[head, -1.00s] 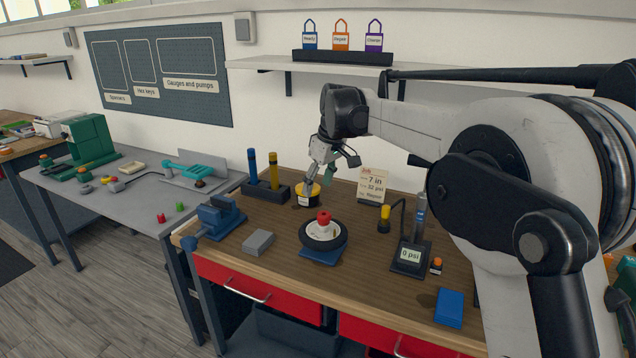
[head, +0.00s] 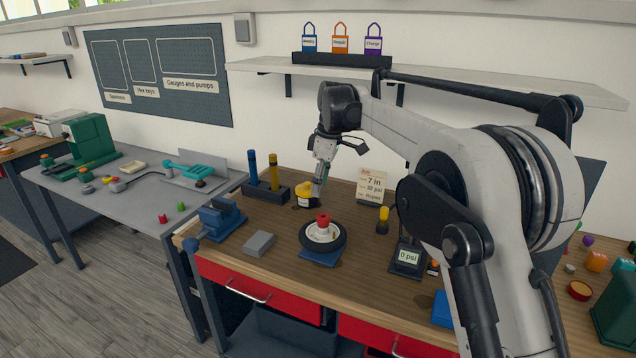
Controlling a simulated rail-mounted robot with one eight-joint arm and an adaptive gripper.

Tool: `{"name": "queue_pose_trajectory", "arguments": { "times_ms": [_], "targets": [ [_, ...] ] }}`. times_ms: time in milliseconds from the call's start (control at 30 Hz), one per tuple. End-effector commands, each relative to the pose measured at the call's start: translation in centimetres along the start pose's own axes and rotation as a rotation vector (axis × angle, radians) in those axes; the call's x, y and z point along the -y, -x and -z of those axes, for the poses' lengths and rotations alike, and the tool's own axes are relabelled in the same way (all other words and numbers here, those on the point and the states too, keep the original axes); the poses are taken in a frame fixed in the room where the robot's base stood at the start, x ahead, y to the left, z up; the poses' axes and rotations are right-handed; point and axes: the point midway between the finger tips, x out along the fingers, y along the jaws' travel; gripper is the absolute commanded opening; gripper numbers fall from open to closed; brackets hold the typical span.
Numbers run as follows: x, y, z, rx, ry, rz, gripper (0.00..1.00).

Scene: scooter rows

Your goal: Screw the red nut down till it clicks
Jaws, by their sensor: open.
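The red nut (head: 323,219) sits at the centre of a small wheel with a black tyre (head: 309,241) and a pale hub. The wheel lies flat on a blue stand (head: 321,257) on the wooden workbench. How far down the nut sits cannot be told at this size. My gripper (head: 317,192) points down behind the wheel, beside a yellow and black round container (head: 304,197). It is open and apart from the nut. Its fingertips are small and partly merge with the container behind them.
A grey block (head: 258,243) and a blue vise (head: 221,219) stand left of the wheel. A holder with blue and yellow tools (head: 266,191) stands behind. A gauge reading 0 psi (head: 408,257), a yellow-handled tool (head: 383,221) and a job card (head: 371,187) are on the right.

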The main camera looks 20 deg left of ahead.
Motion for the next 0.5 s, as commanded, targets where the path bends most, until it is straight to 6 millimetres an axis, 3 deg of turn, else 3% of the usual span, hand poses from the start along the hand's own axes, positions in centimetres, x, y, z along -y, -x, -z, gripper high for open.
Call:
{"name": "queue_pose_trajectory", "arguments": {
  "times_ms": [100,233,500],
  "targets": [
    [-0.9,1.5,0.0,0.095,-0.019,-0.004,0.47],
    [-1.4,1.6,-0.3,0.152,-0.035,-0.009,0.47],
    [-1.4,-1.1,-0.8,0.159,-0.038,-0.010,0.47]
  ]
}}
